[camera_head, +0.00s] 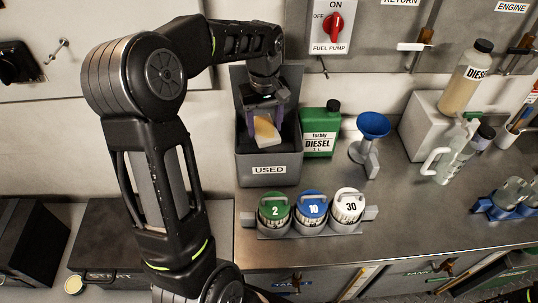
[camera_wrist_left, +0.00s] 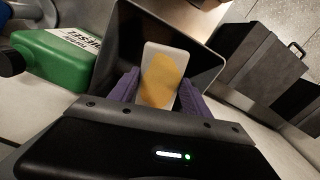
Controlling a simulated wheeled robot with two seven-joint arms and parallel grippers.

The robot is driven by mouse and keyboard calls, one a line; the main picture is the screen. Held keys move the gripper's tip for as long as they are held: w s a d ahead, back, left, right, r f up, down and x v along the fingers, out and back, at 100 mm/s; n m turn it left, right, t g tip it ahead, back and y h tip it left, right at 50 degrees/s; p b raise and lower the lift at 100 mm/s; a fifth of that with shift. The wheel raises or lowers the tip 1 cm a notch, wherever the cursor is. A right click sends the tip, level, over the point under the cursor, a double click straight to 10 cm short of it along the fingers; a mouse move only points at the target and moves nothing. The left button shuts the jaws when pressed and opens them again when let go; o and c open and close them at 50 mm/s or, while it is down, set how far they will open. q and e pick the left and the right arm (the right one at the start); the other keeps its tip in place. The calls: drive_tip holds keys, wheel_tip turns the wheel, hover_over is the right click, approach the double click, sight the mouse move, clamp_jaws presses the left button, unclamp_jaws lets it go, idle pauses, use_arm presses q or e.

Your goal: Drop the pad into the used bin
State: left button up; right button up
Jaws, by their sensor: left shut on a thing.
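The pad (camera_head: 266,131) is white with a yellow-orange stain. My left gripper (camera_head: 262,112), with purple fingers, is shut on the pad. It holds the pad over the mouth of the dark grey used bin (camera_head: 269,168), which is labelled USED and has its lid standing up behind. In the left wrist view the pad (camera_wrist_left: 161,78) sits between the purple fingers, with the bin (camera_wrist_left: 128,30) open beyond it. I cannot tell how far below the rim the pad reaches. My right gripper is not in view.
A green diesel can (camera_head: 319,138) stands right beside the bin. A blue funnel (camera_head: 373,126) stands further right. A rack with three numbered round containers (camera_head: 311,207) sits in front of the bin. Bare counter (camera_head: 410,215) lies to the right.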

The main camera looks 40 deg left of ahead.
use_arm(q)
drive_tip(key=o, duration=1.6)
drive_tip(key=shift+r, duration=0.1)
wheel_tip(320, 180, up, 8)
drive_tip(key=shift+f+b, duration=0.15)
drive_tip(key=shift+b, duration=0.25)
